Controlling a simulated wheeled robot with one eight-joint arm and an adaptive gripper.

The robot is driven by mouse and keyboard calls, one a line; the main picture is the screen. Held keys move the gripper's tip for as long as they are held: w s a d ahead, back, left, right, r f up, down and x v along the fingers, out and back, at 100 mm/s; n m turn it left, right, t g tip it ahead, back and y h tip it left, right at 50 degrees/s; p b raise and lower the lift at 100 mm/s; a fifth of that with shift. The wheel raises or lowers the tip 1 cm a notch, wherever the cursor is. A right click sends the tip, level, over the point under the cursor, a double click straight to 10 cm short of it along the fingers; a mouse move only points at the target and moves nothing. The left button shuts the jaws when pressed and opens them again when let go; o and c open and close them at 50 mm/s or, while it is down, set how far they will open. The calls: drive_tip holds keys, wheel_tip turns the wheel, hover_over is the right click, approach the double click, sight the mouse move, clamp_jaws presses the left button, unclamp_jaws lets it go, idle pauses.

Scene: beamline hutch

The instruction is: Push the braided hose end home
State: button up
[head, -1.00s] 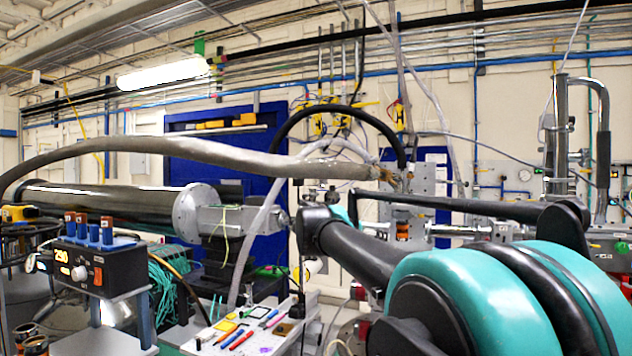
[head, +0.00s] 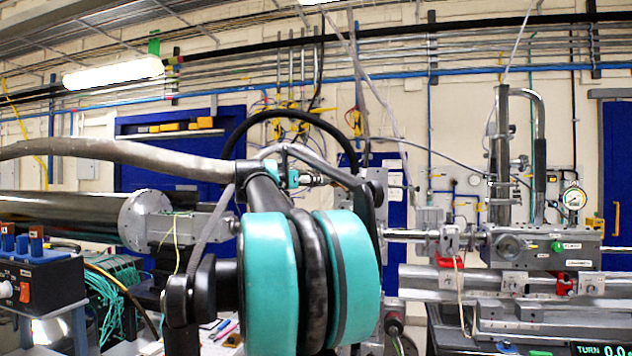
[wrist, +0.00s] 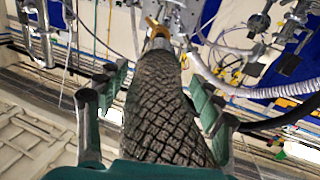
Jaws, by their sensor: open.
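In the wrist view the braided hose (wrist: 158,115) runs up the middle between the two fingers of my gripper (wrist: 158,80). The fingers are open, one on each side, with a visible gap on the left; I cannot tell whether the right one touches. The hose narrows at its far end to a metal and brass-coloured fitting (wrist: 157,32). In the head view the thick grey hose (head: 110,151) comes in from the left and passes behind my arm. Whether the end is seated cannot be told.
A black box with an orange switch (head: 38,283) stands at lower left, near a large dark cylinder (head: 60,218). Steel beamline parts (head: 540,250) on a rail fill the right. A curved black hose (head: 285,118) arches behind my arm. A ribbed pale hose (wrist: 245,90) lies right in the wrist view.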

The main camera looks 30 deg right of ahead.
drive_tip(key=x, duration=0.7)
drive_tip(key=shift+w+d, duration=0.15)
drive_tip(key=shift+d, duration=0.2)
